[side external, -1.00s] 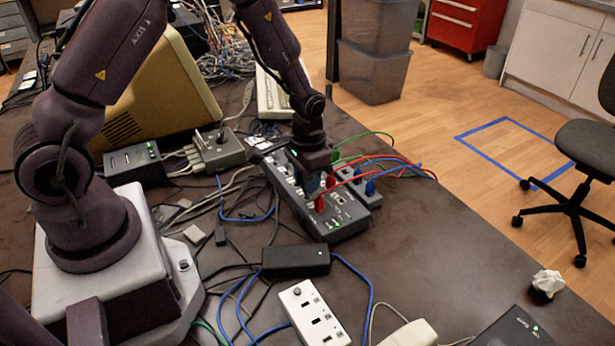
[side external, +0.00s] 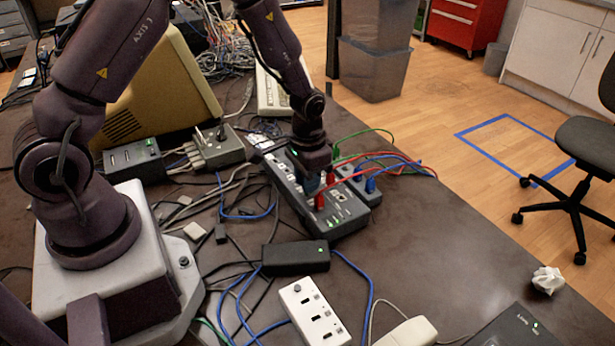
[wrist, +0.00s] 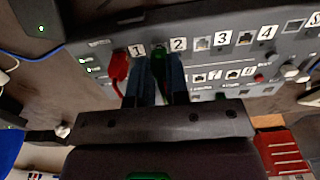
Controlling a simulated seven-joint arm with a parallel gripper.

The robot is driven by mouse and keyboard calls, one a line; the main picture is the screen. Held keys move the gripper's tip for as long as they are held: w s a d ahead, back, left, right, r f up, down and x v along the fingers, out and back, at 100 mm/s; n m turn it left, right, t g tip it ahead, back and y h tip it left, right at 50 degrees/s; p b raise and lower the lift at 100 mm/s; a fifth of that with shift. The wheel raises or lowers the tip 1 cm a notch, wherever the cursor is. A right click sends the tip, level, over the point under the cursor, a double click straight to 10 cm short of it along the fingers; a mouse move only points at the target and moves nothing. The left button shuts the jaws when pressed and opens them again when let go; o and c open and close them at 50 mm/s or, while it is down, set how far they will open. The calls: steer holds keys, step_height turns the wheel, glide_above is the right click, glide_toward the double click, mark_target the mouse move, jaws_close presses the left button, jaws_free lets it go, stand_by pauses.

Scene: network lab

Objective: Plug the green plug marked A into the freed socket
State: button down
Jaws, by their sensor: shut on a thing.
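My gripper (wrist: 158,88) is shut on a green plug (wrist: 158,62), which shows between the two blue-grey fingers in the wrist view. The plug is at the panel of the grey socket box (wrist: 215,62), between the labels 1 and 2, where the socket of label 2 seems to be. I cannot tell how deep it sits; its mark is not readable. A red plug (wrist: 119,68) stands just left of my fingers, beside label 1. In the side view my gripper (side external: 313,182) points down onto the grey box (side external: 345,222) and hides the green plug there.
A smaller grey block (side external: 372,197) with a blue plug (side external: 370,185) and red, blue and green cables lies right of the box. A black adapter (side external: 295,258) and a white power strip (side external: 313,312) lie in front. The table at right is mostly clear.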

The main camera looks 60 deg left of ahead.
steer(key=shift+f, duration=0.2)
steer(key=c, duration=1)
jaws_free()
steer(key=shift+c, duration=0.2)
step_height(320, 180, up, 13)
steer(key=s+d+r+t, duration=0.2)
steer(key=s+r, duration=0.6)
steer(key=s+d+r+t, duration=0.2)
steer(key=s+r+t, duration=0.1)
steer(key=s+r, duration=0.5)
steer(key=shift+s+t, duration=0.3)
steer(key=shift+s, duration=0.5)
